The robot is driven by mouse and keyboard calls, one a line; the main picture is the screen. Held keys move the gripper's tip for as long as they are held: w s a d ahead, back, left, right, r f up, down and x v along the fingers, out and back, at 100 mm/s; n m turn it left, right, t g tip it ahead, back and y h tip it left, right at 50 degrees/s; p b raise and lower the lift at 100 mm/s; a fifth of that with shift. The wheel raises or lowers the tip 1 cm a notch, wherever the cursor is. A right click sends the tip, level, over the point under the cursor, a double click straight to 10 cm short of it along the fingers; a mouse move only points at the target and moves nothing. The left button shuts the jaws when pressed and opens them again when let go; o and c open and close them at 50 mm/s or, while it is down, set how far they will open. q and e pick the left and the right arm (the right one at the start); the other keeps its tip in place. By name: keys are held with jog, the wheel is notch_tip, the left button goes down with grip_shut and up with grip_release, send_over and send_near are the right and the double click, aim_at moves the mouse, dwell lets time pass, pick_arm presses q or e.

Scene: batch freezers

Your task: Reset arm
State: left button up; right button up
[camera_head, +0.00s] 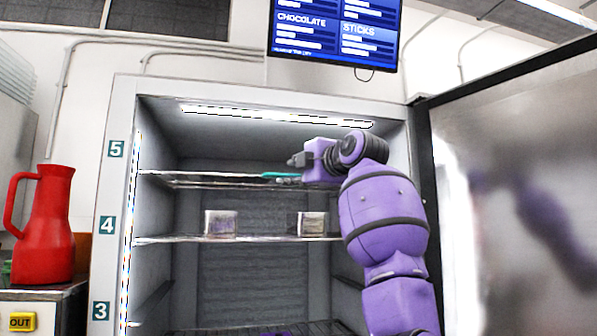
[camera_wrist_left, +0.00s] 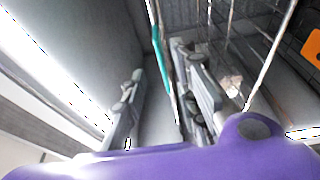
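My purple left arm reaches into the open freezer (camera_head: 265,90), and its left gripper (camera_head: 287,180) is at the upper shelf (camera_head: 200,180), by the number 5 label. In the left wrist view, the fingers of the left gripper (camera_wrist_left: 158,80) are spread apart. A thin teal strip (camera_wrist_left: 163,62) runs between them, closer to the right-hand finger. I cannot tell whether it touches. The teal strip (camera_head: 282,175) also shows at shelf level in the head view, partly hidden by the gripper. My right gripper is not in view.
Two small containers, a left one (camera_head: 220,223) and a right one (camera_head: 312,224), stand on the shelf below. The freezer door (camera_head: 500,190) stands open at right. A red jug (camera_head: 44,225) stands at left. A menu screen (camera_head: 335,30) hangs above.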

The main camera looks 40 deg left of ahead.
pick_arm(q)
jog(key=shift+s+d, duration=0.3)
jog(key=shift+d, duration=0.3)
